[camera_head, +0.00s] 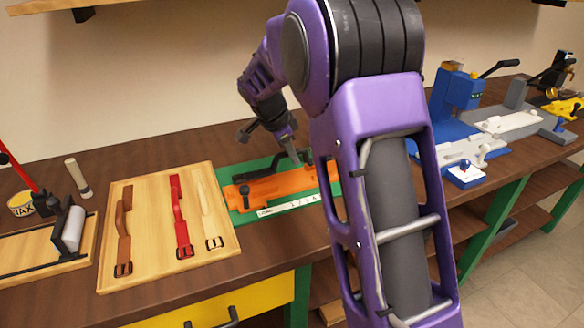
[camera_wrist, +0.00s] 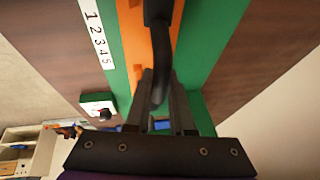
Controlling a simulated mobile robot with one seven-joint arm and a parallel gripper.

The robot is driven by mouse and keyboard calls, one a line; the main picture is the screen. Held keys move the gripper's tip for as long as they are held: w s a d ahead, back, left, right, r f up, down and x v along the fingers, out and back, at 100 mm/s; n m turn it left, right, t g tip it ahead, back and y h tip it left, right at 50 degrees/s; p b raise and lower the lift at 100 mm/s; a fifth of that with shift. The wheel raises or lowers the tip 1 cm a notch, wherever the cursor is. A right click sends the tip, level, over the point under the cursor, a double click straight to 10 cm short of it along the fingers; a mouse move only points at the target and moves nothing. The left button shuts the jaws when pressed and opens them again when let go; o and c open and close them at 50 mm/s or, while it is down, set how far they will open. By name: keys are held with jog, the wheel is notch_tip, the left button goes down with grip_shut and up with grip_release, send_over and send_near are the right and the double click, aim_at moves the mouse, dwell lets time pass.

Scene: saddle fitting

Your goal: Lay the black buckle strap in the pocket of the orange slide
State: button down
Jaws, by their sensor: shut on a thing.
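My gripper (camera_head: 290,148) is over the green fixture in the head view, pointing down. In the wrist view, my gripper (camera_wrist: 160,88) is shut on the black buckle strap (camera_wrist: 160,45), which runs between the fingers with a curved end. The orange slide (camera_head: 282,187) lies on the green base and also shows in the wrist view (camera_wrist: 134,35). The strap is above or along the slide's far side; I cannot tell whether it touches. My fingers and arm hide part of the slide, and the pocket is not clearly visible.
A wooden board (camera_head: 148,222) left of the fixture holds a brown strap (camera_head: 123,230), a red strap (camera_head: 180,215) and a cream strap (camera_head: 210,205). A numbered white strip (camera_head: 288,206) edges the green base (camera_head: 238,215). A blue machine (camera_head: 455,105) stands to the right.

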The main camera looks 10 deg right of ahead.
jog(key=shift+f, duration=1.9)
jog(key=shift+f+b, duration=0.2)
jog(key=shift+b, duration=0.2)
jog(key=c, duration=0.8)
grip_release()
jog(key=shift+o, duration=0.2)
jog(key=shift+r, duration=0.1)
jog(key=shift+r+p, duration=0.15)
jog(key=shift+p, duration=0.15)
jog(key=p+v, duration=0.1)
jog(key=v, duration=1.1)
